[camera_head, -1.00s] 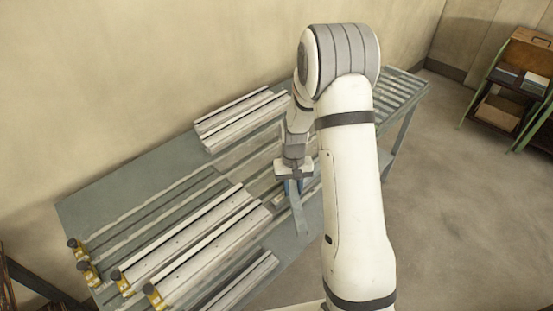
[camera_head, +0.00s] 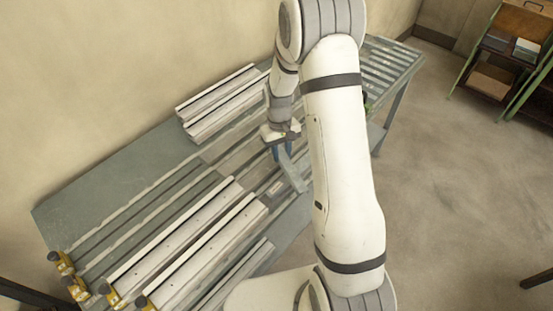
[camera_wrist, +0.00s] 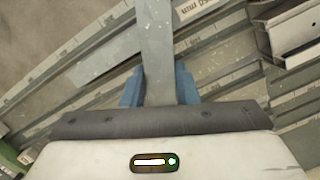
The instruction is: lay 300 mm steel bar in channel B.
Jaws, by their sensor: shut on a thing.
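My gripper (camera_head: 282,150) is shut on a flat grey steel bar (camera_head: 296,174). In the head view the bar slants down and to the right from the jaws, above the right part of the bench. In the wrist view the bar (camera_wrist: 156,45) runs up out of the picture between the blue fingers (camera_wrist: 158,90). Long parallel channels (camera_head: 150,205) run along the bench (camera_head: 85,185). I cannot read which one is B, and I cannot tell how far the bar is above the surface.
Light profiles (camera_head: 220,100) lie at the back of the bench. More long profiles (camera_head: 185,245) lie in front, with yellow clamps (camera_head: 62,262) at the left ends. A slatted section (camera_head: 385,65) forms the bench's right end. A shelf (camera_head: 505,60) stands at far right.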

